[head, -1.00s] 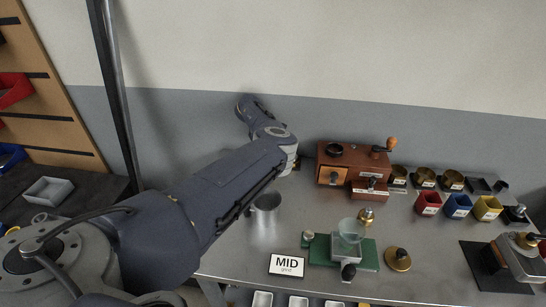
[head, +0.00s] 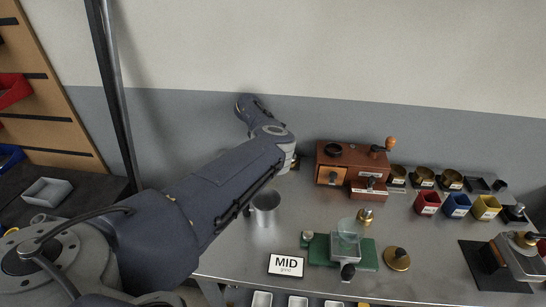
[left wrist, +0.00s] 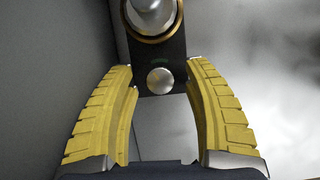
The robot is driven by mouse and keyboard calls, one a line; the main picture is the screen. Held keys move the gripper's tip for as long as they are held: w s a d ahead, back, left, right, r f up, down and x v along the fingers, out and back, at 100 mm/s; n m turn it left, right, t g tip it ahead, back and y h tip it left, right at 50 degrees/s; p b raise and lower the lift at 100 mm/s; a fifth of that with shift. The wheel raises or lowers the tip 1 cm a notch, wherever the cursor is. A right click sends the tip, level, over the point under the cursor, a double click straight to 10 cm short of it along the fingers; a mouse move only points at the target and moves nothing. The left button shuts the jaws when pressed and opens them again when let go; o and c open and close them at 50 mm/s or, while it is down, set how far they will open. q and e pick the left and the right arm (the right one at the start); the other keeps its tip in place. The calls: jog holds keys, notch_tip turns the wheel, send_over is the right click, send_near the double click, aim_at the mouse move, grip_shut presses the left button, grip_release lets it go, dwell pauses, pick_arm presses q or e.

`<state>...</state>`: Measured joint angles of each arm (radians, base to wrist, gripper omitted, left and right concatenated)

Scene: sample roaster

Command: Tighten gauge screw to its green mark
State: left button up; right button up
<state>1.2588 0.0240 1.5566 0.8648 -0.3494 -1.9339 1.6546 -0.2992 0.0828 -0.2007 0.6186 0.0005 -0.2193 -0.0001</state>
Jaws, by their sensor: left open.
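In the left wrist view a small round silver screw head (left wrist: 160,81) sits on a dark plate (left wrist: 172,52). My left gripper (left wrist: 160,70) is open, with one yellow finger on each side of the screw head and gaps showing between them. A faint green trace shows on the plate just above the screw; I cannot tell whether it is the mark. In the head view my left arm hides its gripper, the screw and the gauge. My right gripper is in neither view.
A silver cup (head: 265,205) stands beside my left arm on the steel table. A wooden grinder (head: 342,165) stands at the back. Colored bins (head: 457,206) are at right.

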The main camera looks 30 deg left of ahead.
pick_arm(q)
jog(key=v, duration=0.7)
jog(key=shift+r, duration=0.1)
